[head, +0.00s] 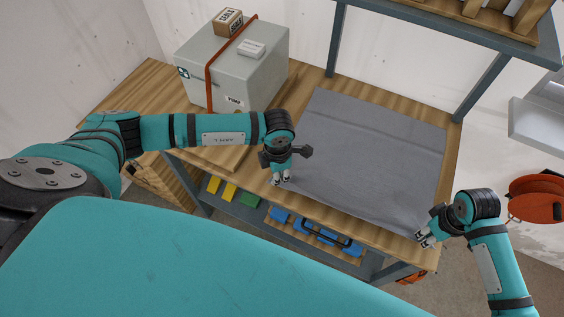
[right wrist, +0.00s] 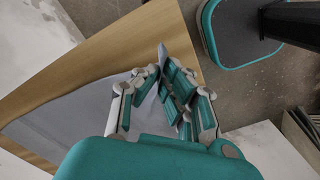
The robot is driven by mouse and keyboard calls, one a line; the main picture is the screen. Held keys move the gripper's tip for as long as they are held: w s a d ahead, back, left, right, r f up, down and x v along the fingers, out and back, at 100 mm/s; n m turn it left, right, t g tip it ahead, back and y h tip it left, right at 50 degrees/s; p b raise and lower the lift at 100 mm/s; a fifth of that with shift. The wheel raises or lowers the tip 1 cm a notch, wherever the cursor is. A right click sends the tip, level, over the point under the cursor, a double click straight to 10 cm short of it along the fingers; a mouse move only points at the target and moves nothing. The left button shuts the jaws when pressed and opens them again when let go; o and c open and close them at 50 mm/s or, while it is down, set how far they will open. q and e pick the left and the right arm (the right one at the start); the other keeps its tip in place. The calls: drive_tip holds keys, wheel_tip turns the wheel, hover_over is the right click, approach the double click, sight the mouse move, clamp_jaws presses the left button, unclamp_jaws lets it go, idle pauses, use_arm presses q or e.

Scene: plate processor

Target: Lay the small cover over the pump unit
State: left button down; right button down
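The cover, a grey cloth (head: 370,150), lies flat on the wooden workbench with slight creases. The pump unit is probably the large grey box (head: 205,75) at the bench's back left, with an orange strap around it; the cloth is apart from it. My left gripper (head: 281,181) points down at the cloth's front left corner; whether it grips cloth is too small to tell. My right gripper (head: 424,240) is at the front right corner. In the right wrist view its fingers (right wrist: 172,85) are closed around a cloth tip, with the rest of the cloth (right wrist: 65,125) beside them.
A cardboard box (head: 227,22) and a small white block (head: 251,48) sit on the grey box. Grey shelf posts (head: 335,40) rise at the bench's back. Blue items (head: 320,235) lie on the shelf below. An orange reel (head: 538,198) is at the right.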

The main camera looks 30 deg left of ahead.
use_arm(q)
drive_tip(key=shift+r, duration=0.1)
use_arm(e)
drive_tip(key=shift+r, duration=0.1)
